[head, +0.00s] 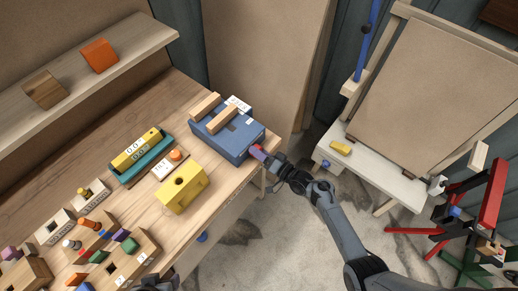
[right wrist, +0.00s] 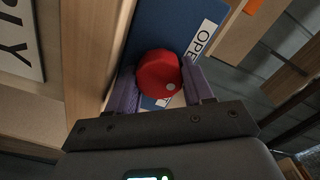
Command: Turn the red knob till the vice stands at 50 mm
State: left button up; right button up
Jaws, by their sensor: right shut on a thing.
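The blue vice (head: 226,143) sits at the right end of the workbench, with two pale wooden jaw bars on top and a gap between them. Its red knob (right wrist: 158,72) is on the face towards my right arm. My right gripper (head: 261,155) is shut on the knob, one purple finger on each side, as the right wrist view shows. The knob has a pale dot near its lower right edge. I cannot read the vice's opening in mm. A dark part at the bottom edge of the head view may be my left gripper; its fingers are not clear.
A yellow block (head: 182,190) with a hole and a teal-and-yellow device (head: 138,157) with number displays stand left of the vice. Several small coloured pieces in holders fill the front left. A shelf (head: 90,62) is behind. A white side table (head: 375,178) stands right, across open floor.

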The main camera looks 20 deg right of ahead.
jog(key=m+p, duration=0.1)
jog(key=m, duration=0.1)
jog(key=shift+r+m, duration=0.15)
jog(key=shift+m, duration=0.25)
jog(key=m+p, duration=0.1)
jog(key=m, duration=0.2)
jog(key=shift+p, duration=0.3)
jog(key=shift+m+p, duration=0.3)
jog(key=shift+m, duration=0.8)
jog(key=shift+f, duration=0.2)
jog(key=o, duration=0.9)
jog(key=shift+o, duration=0.6)
jog(key=shift+f, duration=0.1)
